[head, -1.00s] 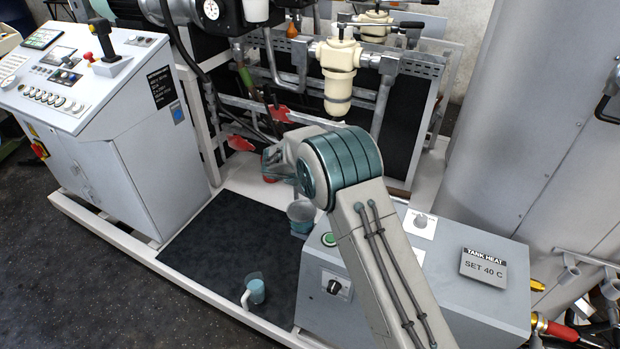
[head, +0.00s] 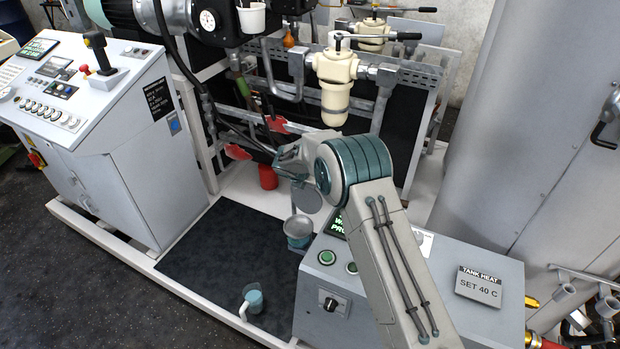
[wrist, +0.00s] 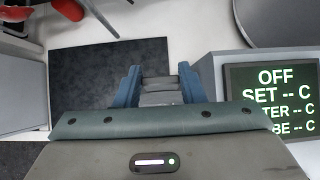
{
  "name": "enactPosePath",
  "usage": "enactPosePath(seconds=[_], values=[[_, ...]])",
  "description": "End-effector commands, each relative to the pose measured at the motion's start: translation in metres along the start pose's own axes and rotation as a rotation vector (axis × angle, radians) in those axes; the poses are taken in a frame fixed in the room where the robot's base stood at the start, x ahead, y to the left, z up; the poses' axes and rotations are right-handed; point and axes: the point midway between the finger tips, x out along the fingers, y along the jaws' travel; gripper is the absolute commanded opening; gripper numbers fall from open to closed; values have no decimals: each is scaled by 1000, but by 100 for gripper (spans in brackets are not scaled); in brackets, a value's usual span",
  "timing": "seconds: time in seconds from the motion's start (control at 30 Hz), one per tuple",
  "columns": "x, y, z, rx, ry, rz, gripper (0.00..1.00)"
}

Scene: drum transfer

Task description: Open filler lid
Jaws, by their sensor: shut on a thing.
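The filler cup (head: 298,230) stands on the floor plate beside the grey heater box, with its round top facing up. A grey round lid (head: 306,198) stands tilted up above it, under my wrist. My gripper (head: 288,178) is just above the lid's upper edge, partly hidden by my own wrist. In the wrist view, the two blue fingers of my gripper (wrist: 160,74) close around a grey part between them, which seems to belong to the lid. The exact contact is hidden in the head view.
A red cylinder (head: 267,177) stands just left of my gripper. The heater box (head: 400,285) with a lit screen (wrist: 272,92) is close on the right. A jug of bluish liquid (head: 254,300) stands on the dark mat (head: 205,275), which is otherwise clear.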

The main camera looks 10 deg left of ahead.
Motion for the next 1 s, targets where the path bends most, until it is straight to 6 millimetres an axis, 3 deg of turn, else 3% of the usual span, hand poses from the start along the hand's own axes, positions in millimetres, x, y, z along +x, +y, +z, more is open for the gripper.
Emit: enactPosePath(seconds=[0.17, 0.2, 0.27, 0.67, 1.0], values=[[1, -1, -2, -2, 2, -5, 0], [1, -1, -3, -3, 3, -5, 41], [1, -1, -3, -3, 3, -4, 58], [-4, -1, -1, 0, 1, -3, 58], [-57, -1, -2, 0, 0, -1, 58]])
